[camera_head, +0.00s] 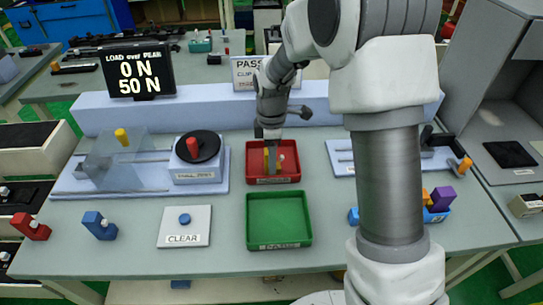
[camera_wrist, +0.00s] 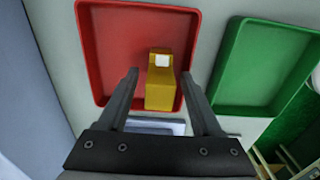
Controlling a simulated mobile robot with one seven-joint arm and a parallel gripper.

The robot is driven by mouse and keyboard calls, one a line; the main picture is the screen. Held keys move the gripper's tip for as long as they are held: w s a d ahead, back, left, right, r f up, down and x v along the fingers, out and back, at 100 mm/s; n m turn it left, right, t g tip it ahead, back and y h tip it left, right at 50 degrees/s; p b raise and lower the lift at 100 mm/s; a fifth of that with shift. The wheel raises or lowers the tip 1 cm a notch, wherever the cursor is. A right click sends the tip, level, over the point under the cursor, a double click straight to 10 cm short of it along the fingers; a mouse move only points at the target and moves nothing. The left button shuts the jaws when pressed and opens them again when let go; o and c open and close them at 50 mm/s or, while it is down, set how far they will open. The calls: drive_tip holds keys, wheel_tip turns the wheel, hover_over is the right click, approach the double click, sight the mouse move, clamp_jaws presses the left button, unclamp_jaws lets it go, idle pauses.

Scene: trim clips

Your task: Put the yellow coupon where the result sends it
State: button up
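The yellow coupon (camera_wrist: 158,88) is in the red tray (camera_wrist: 125,20) in the wrist view, with a pale patch on its far end. My gripper (camera_wrist: 160,76) is open around it, one finger on each side, with gaps showing between fingers and coupon. In the head view the coupon (camera_head: 266,160) shows in the red tray (camera_head: 290,178), partly hidden by my gripper (camera_head: 271,152). The green tray (camera_head: 279,243) is empty, in front of the red one. The display (camera_head: 138,71) reads 0 N over 50 N. The PASS sign (camera_head: 249,72) is partly hidden by my arm.
A test rig with a clear guard (camera_head: 115,160) and a round dial block (camera_head: 198,158) stand left. A CLEAR button plate (camera_head: 185,226) and blue clip (camera_head: 99,225) lie in front. A long ledge (camera_head: 200,108) runs behind. A blue bin (camera_head: 436,214) holds coloured pieces at right.

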wheel_tip(320, 180, up, 13)
drive_tip(key=p, duration=0.1)
drive_tip(key=s+d+r+m+t, duration=0.3)
drive_tip(key=s+d+r+m, duration=0.3)
drive_tip(key=s+r+m, duration=0.3)
drive_tip(key=s+d+m+t, duration=0.1)
drive_tip(key=s+d+m, duration=0.1)
drive_tip(key=s+m, duration=0.2)
drive_tip(key=s+d+m+t, duration=0.1)
drive_tip(key=s+m, duration=0.4)
drive_tip(key=s, duration=0.5)
drive_tip(key=shift+s+d+r+t, duration=0.2)
drive_tip(key=shift+d+t, duration=0.1)
drive_tip(key=shift+d, duration=0.45)
